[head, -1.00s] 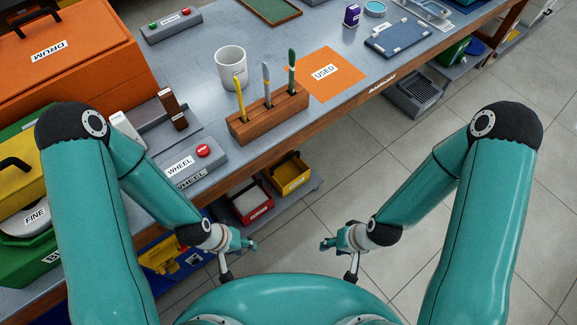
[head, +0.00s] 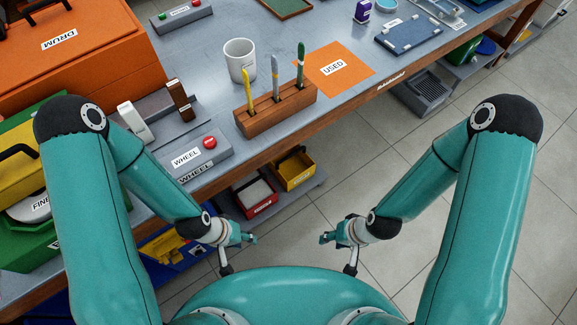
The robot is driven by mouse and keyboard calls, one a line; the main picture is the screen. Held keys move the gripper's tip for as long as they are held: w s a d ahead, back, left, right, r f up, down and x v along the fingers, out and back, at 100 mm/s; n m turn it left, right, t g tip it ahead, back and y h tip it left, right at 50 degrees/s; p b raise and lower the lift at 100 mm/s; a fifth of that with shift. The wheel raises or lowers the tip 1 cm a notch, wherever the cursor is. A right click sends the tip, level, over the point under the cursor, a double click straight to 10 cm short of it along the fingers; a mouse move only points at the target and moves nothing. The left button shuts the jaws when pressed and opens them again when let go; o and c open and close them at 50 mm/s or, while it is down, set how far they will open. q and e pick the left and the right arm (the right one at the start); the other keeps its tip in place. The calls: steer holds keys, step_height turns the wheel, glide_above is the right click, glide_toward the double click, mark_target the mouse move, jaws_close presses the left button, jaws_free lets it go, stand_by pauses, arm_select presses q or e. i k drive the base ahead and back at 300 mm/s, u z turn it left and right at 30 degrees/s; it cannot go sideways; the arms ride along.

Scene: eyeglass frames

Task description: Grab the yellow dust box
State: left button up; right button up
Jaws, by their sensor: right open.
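A yellow open box (head: 295,170) sits on the low shelf under the bench, right of a red box; its label is too small to read. My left gripper (head: 250,239) hangs below and to the left of that yellow box in the picture, apart from it, and whether its fingers are open is unclear. My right gripper (head: 325,238) is open and empty, below and to the right of the yellow box, clear of the bench. Nothing shows in either gripper.
A red box (head: 258,210) stands left of the yellow one. A blue bin (head: 196,252) with yellow contents is further left. The bench's wooden edge (head: 345,106) overhangs the shelf.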

mark_target(293, 167)
steer(key=z, duration=0.55)
steer(key=i, duration=0.2)
steer(key=u, duration=2.7)
steer(key=k, duration=1.35)
steer(key=z, duration=1.05)
steer(key=i, duration=1)
